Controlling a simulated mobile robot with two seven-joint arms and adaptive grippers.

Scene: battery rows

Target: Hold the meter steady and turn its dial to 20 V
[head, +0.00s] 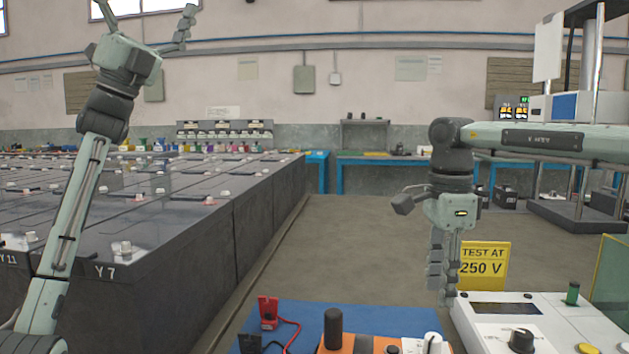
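A white instrument (478,309) with a dark display and a black dial (521,340) stands at the lower right of the head view. An orange unit (365,345) with a black upright post is cut off by the bottom edge. I cannot tell which of the two is the meter, and no dial marks are readable. My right gripper (441,297) points down beside the white instrument's left rear corner; its fingers look close together, and their gap is unclear. My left gripper (148,8) is raised high at the upper left, fingers spread and empty, far from both instruments.
Rows of grey battery blocks (190,285) fill the left. A yellow sign (485,266) reading "TEST AT 250 V" stands behind the white instrument. A red clip with a lead (268,312) lies on a blue mat (310,311). A green post (572,293) rises at the right. Open floor lies beyond.

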